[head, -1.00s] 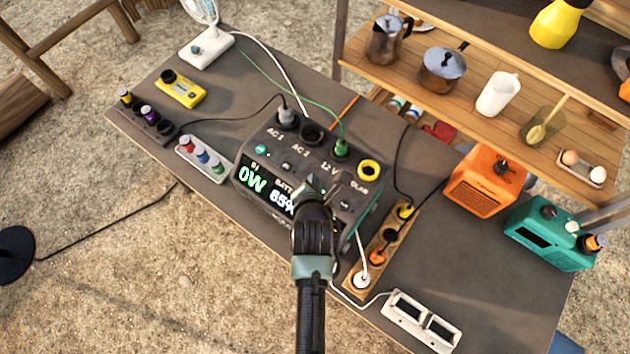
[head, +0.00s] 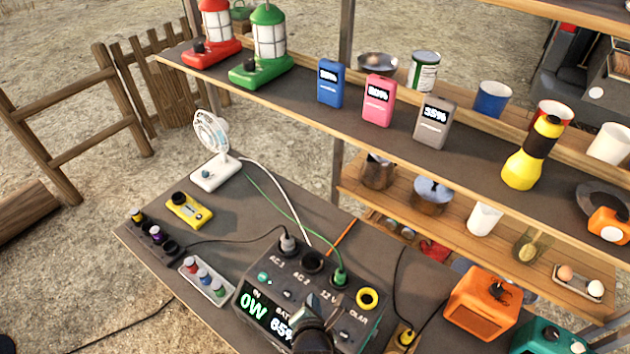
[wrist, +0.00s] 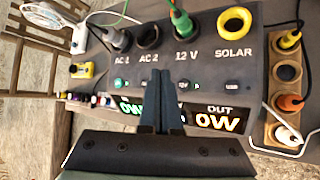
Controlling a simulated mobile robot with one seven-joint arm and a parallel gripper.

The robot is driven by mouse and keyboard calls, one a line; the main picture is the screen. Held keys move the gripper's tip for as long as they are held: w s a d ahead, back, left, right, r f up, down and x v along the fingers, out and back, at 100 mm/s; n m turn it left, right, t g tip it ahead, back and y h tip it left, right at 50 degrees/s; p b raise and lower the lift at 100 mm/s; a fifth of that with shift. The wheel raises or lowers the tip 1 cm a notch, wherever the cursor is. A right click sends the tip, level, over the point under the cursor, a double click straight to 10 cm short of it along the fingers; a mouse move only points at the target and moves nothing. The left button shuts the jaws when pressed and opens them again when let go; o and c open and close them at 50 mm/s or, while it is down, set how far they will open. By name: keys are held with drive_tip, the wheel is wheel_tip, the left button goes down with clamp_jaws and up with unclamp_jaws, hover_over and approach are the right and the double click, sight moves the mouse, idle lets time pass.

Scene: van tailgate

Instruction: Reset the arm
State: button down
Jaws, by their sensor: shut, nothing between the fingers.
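My gripper (wrist: 160,92) shows in the wrist view with its two fingers together and nothing between them. It points at the front face of a dark grey power station (head: 262,283), which carries sockets marked AC 1, AC 2, 12 V and SOLAR. In the head view my arm is at the bottom edge, in front of the power station, and covers part of its display. The display reads 0W and about 65%; the wrist view shows OUT 0W (wrist: 217,120). Plugs sit in AC 1 and 12 V; AC 2 and the yellow-ringed SOLAR socket look empty. I cannot tell whether the fingertips touch the front.
A white fan (head: 216,170), a yellow meter (head: 188,209) and a switch strip (head: 208,281) stand on the table left. An orange box (head: 482,305) and a teal box (head: 545,338) stand right. Shelves behind hold lanterns (head: 262,58), power banks (head: 378,100) and a yellow torch (head: 530,155).

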drive_tip(key=w+r+m+t+b, duration=0.3)
drive_tip(key=w+r+m+t, duration=0.35)
drive_tip(key=r, duration=1.05)
drive_tip(key=w+r+m+t+b, duration=0.3)
drive_tip(key=r+m, duration=0.4)
drive_tip(key=r, duration=1.1)
drive_tip(key=s+r+m+t+b, duration=0.1)
drive_tip(key=s+r+m+t, duration=0.3)
drive_tip(key=r, duration=0.9)
drive_tip(key=s+r+m+t+b, duration=0.1)
drive_tip(key=s+r+m+t, duration=0.3)
drive_tip(key=s+r+m, duration=0.5)
wheel_tip(320, 180, up, 5)
drive_tip(key=s, duration=0.2)
drive_tip(key=shift+s+d+f+t+b, duration=0.2)
drive_tip(key=shift+s+t+b, duration=0.1)
drive_tip(key=shift+t+b, duration=0.1)
drive_tip(key=shift+w+a+m, duration=0.1)
drive_tip(key=shift+m, duration=0.15)
